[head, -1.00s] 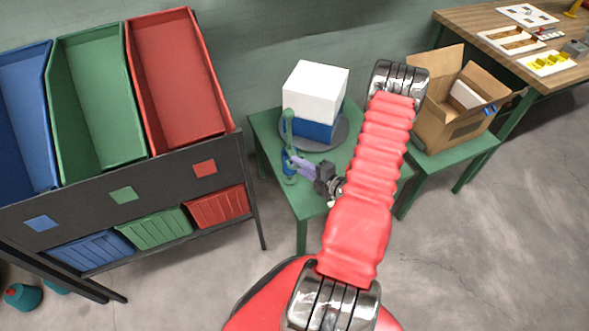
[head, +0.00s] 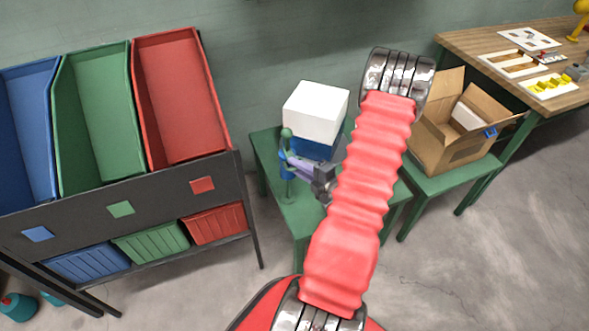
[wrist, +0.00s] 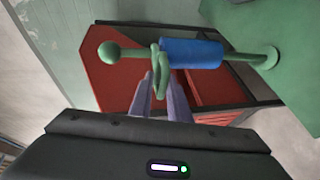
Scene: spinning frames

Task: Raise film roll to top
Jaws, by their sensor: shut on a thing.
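The film roll (head: 286,162) is a blue cylinder on a green post with a ball top; it stands beside the box on a green table. In the wrist view the roll (wrist: 192,52) sits around the post, with bare post on both sides of it. A green loop (wrist: 160,70) is at the roll's end toward the ball. My gripper (wrist: 160,75) has its purple fingers around this loop, shut on it. In the head view my gripper (head: 294,160) reaches the post from the right. A white box (head: 317,112) with blue lower sides stands behind.
My red arm crosses the middle of the head view and hides part of the green table (head: 305,215). Coloured sloping bins (head: 180,110) stand left. An open cardboard box (head: 450,140) sits on another green table right. A wooden workbench (head: 470,45) is beyond.

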